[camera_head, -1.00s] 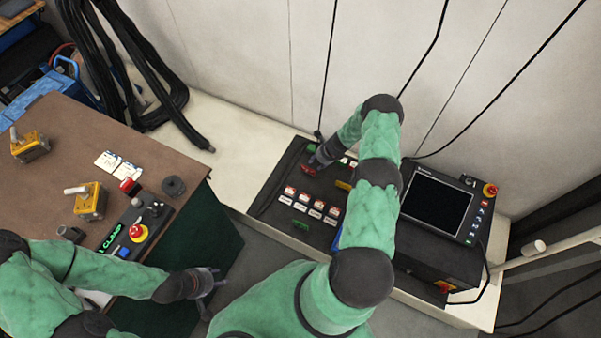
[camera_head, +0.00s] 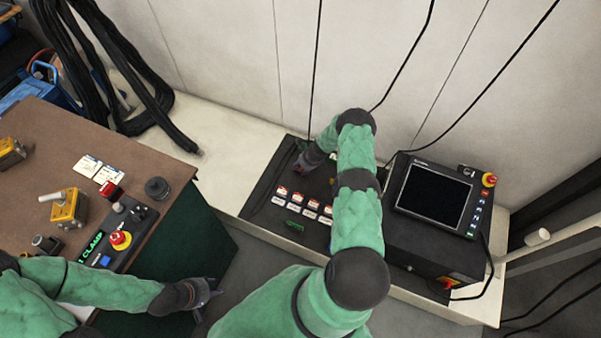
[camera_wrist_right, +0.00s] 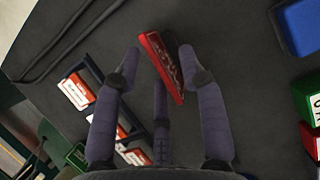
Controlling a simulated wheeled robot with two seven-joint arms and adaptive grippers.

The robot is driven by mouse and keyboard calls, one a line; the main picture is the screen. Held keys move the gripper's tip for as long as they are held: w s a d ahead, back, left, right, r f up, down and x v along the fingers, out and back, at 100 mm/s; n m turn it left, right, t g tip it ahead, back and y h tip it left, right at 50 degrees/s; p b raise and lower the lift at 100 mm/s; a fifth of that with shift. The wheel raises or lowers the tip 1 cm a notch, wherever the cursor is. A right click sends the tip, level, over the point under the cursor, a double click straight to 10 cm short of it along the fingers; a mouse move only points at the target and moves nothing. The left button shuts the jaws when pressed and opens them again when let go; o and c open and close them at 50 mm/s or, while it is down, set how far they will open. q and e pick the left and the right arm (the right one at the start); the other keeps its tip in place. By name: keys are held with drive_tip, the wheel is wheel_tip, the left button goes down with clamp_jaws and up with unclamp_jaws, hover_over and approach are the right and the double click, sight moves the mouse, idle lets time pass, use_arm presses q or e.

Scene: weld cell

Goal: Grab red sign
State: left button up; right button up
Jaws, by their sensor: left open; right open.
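The red sign (camera_wrist_right: 162,66) shows in the right wrist view as a red block with a dark face, lying on the black mat (camera_wrist_right: 245,75). My right gripper (camera_wrist_right: 160,70) is open, with its fingers on either side of the sign. Whether they touch it I cannot tell. In the head view my right gripper (camera_head: 306,163) is over the black mat and hides the red sign. My left gripper (camera_head: 207,290) is open and empty, beside the brown table's front right corner.
Several red-and-white signs (camera_wrist_right: 75,90) stand in a rack on the mat. A green block (camera_wrist_right: 303,100) and a blue block (camera_wrist_right: 300,25) lie to the right in the wrist view. A black monitor console (camera_head: 435,196) stands right of my right arm. The brown table (camera_head: 120,145) carries a control box.

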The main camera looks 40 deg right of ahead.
drive_tip(key=shift+r, duration=0.1)
clamp_jaws()
drive_tip(key=shift+r, duration=0.15)
drive_tip(key=shift+r, duration=0.25)
wheel_tip(320, 180, up, 3)
drive_tip(key=shift+s+a+r+p, duration=0.1)
drive_tip(key=shift+a+p, duration=0.05)
drive_tip(key=shift+p, duration=0.9)
drive_tip(key=s+a+r, duration=0.9)
drive_tip(key=shift+s+a, duration=0.2)
drive_tip(key=shift+s, duration=0.15)
